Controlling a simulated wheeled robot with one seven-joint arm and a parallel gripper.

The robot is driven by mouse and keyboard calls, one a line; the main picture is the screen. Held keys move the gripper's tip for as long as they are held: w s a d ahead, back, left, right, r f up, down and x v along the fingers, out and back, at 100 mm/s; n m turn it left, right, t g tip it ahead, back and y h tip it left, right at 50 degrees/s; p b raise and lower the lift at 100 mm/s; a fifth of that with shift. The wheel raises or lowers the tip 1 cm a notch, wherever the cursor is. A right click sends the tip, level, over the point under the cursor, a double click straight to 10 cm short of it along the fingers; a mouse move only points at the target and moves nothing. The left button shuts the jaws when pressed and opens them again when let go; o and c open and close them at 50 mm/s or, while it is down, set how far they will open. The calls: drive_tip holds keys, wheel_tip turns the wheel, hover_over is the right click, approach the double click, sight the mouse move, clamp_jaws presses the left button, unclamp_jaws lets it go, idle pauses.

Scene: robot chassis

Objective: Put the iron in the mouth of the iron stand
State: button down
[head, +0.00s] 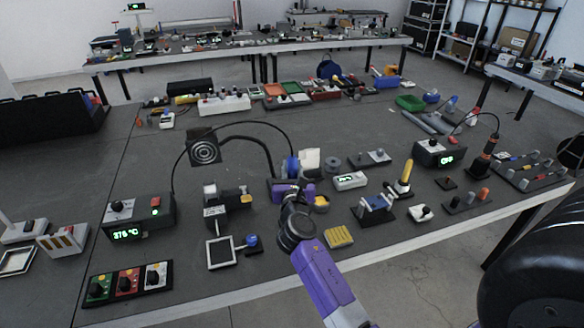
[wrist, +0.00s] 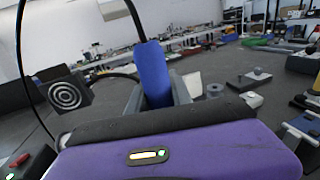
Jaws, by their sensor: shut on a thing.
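The iron (head: 292,167) has a blue handle and a black cable arching from its top. In the wrist view the blue handle (wrist: 152,75) stands nearly upright between grey pieces that look like my fingers. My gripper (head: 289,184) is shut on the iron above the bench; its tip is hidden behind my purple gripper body. A dark block with a grey top and a yellow patch (head: 226,196), left of my gripper, may be the iron stand; its mouth cannot be made out. The iron is apart from this block.
A station reading 376 °C (head: 138,220) stands at the left, with the cable rising from it. A round-target panel (head: 205,149) stands behind the block. A framed plate (head: 221,252) lies in front. A white device (head: 350,181) and a blue-topped holder (head: 375,206) are at the right.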

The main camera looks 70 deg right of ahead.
sight(293, 172)
wheel_tip(293, 172, down, 8)
drive_tip(key=b, duration=0.7)
drive_tip(key=shift+f, duration=0.2)
idle(2.6)
drive_tip(key=c, duration=1.1)
unclamp_jaws()
drive_tip(key=shift+a, duration=0.1)
drive_tip(key=shift+s+a, duration=0.15)
drive_tip(key=shift+a, duration=0.2)
drive_tip(key=v, duration=0.6)
drive_tip(key=shift+s+a, duration=0.25)
drive_tip(key=shift+a, duration=0.1)
drive_tip(key=shift+r, duration=0.1)
wheel_tip(293, 172, up, 10)
drive_tip(key=p, duration=1)
